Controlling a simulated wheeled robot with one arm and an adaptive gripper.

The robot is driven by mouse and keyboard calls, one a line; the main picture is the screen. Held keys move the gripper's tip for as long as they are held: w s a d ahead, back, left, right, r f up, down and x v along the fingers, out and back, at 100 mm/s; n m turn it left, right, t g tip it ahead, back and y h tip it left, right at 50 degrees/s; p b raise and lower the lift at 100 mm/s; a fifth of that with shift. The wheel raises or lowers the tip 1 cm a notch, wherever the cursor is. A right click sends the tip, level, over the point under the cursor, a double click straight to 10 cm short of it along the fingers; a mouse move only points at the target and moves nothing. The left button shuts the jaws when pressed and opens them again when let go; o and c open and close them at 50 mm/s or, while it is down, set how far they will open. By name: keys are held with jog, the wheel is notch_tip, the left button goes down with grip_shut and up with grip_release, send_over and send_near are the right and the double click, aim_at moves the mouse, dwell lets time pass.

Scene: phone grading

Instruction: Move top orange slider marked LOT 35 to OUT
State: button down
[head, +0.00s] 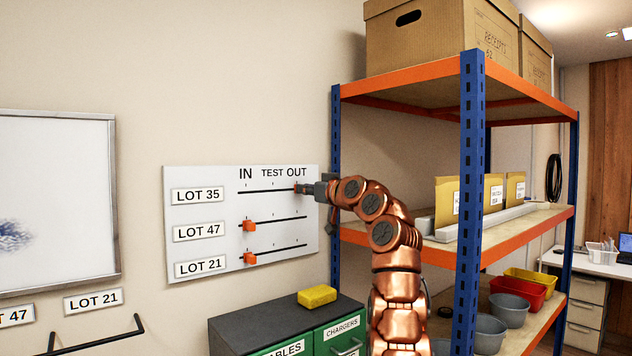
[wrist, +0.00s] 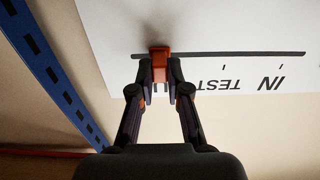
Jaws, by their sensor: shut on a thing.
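The white slider board (head: 285,238) hangs on the wall with columns marked IN, TEST and OUT. The top orange slider (wrist: 160,66), in the LOT 35 row, is at the right end of its slot, under OUT in the head view. My gripper (head: 303,189) is shut on this slider; in the wrist view its fingertips (wrist: 160,88) are on both sides of it. The gripper hides most of the slider in the head view. The LOT 47 slider (head: 249,226) and the LOT 21 slider (head: 250,258) are both at the left, under IN.
A blue and orange shelf unit (head: 473,150) stands close to the right of the board. Below the board are dark cabinets with green drawers (head: 330,338) and a yellow sponge (head: 317,295) on top. A whiteboard (head: 58,190) hangs at the left.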

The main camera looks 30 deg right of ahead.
jog(key=shift+d+r, duration=0.1)
jog(key=shift+r, duration=0.05)
jog(key=c, duration=1.1)
grip_release()
jog(key=shift+d, duration=0.1)
jog(key=shift+s+d, duration=0.2)
jog(key=shift+s, duration=1.8)
jog(key=shift+s+d, duration=0.15)
jog(key=shift+s, duration=1.8)
jog(key=shift+s+d, duration=0.2)
jog(key=shift+s, duration=1.8)
